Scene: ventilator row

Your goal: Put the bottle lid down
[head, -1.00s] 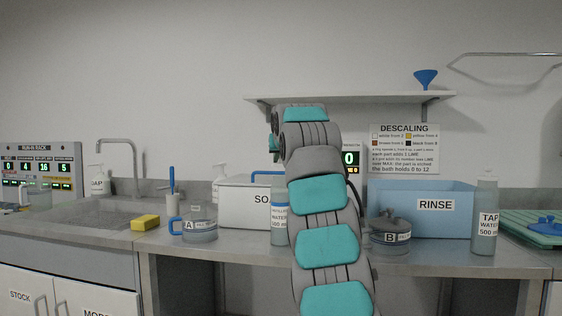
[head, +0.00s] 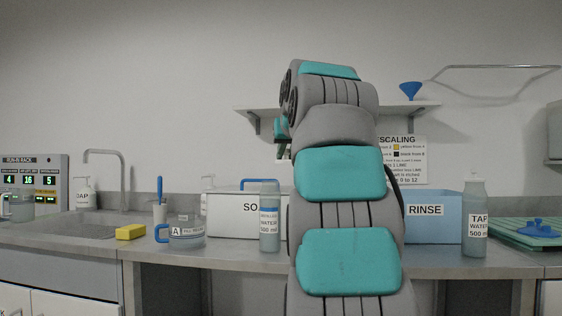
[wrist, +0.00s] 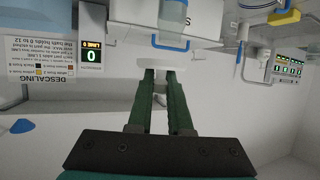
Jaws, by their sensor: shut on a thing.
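My gripper (wrist: 160,74) is shut on a pale, whitish thing, which I take to be the bottle lid (wrist: 157,60), at its fingertips in the wrist view. In the head view my gripper (head: 284,150) is partly hidden behind my arm, raised above the counter, and the lid cannot be made out there. The distilled water bottle (head: 270,222) stands upright on the counter in front of the soak box, left of my arm. The tap water bottle (head: 475,220) stands upright at the right.
A glass jug A (head: 187,232), a yellow sponge (head: 130,232) and a cup with a blue brush (head: 160,212) stand on the left. The white box (head: 228,222) and blue rinse tub (head: 434,228) stand behind. A shelf (head: 400,107) is above. Bare counter (head: 225,256) shows in front.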

